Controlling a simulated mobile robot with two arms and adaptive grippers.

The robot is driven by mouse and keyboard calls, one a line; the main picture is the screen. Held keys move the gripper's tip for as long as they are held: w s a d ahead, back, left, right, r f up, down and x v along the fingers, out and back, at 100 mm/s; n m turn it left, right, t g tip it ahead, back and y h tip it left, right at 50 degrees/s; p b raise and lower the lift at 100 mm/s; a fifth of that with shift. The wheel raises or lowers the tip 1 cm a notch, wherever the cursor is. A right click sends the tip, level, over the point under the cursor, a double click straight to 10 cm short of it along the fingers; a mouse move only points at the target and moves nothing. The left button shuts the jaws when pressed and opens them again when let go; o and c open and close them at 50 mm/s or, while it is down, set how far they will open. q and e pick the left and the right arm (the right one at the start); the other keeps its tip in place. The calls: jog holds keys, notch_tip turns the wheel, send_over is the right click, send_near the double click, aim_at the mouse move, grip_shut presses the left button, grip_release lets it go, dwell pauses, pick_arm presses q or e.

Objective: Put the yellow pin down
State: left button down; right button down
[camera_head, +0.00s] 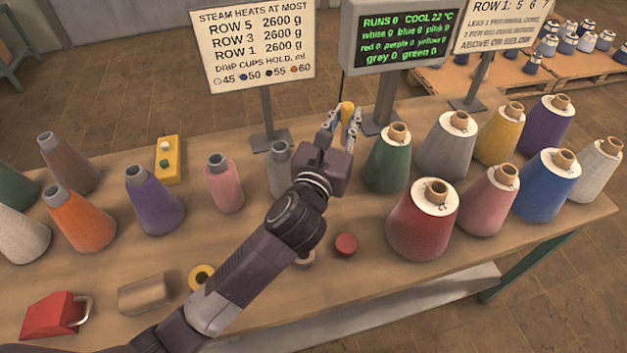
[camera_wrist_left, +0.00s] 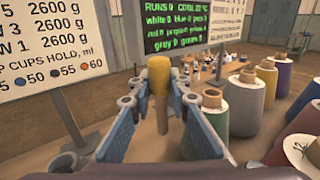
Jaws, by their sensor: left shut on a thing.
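The yellow pin (camera_head: 347,108) has a rounded yellow top. In the left wrist view the pin (camera_wrist_left: 159,78) stands nearly upright between the blue finger pads, with a tan shaft below the yellow part. My left gripper (camera_head: 343,122) is shut on it and holds it over the back of the table, left of the green cone. The wrist view shows the same gripper (camera_wrist_left: 163,112) from behind. The pin's lower end is hidden in the head view, so I cannot tell its height above the table. My right gripper is in neither view.
Several yarn cones, such as the green one (camera_head: 389,160) and red one (camera_head: 422,222), crowd the table's right. More cones stand left. The steam sign (camera_head: 258,50) and green-lettered screen (camera_head: 405,33) rise behind. A red disc (camera_head: 346,244) and red padlock (camera_head: 55,316) lie nearer.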

pick_arm(q)
jog(key=shift+f+b, duration=2.75)
jog(key=shift+f, duration=5.75)
jog(key=shift+f, duration=0.25)
jog(key=c, duration=1.8)
grip_release()
jog(key=shift+r, duration=0.1)
